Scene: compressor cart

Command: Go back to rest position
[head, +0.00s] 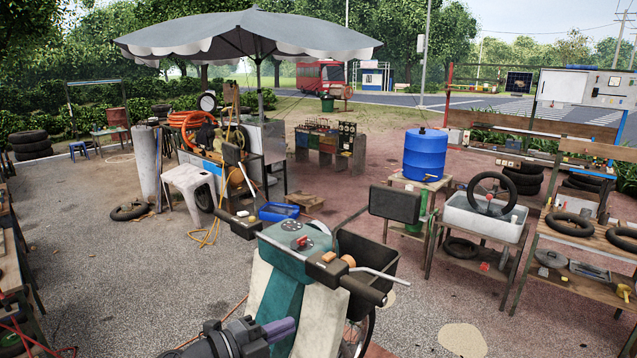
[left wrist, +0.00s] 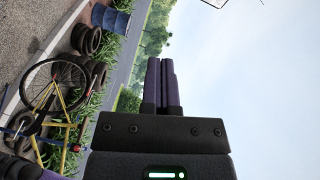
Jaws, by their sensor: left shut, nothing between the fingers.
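My left gripper (head: 281,329) shows at the bottom of the head view, close to the teal and cream scooter (head: 270,290). Its fingers point right and are closed together with nothing between them. In the left wrist view the fingers (left wrist: 160,85) also lie side by side, shut and empty, with sky and trees behind them. Whether the fingers touch the scooter's body, I cannot tell. My right gripper is in neither view.
The scooter's handlebar (head: 345,278) and black mirror (head: 394,204) stand just ahead. The compressor cart (head: 205,165) is under the grey umbrella (head: 248,35). A water trough (head: 485,218) and tyre bench (head: 580,240) stand right. Open gravel (head: 120,270) lies left.

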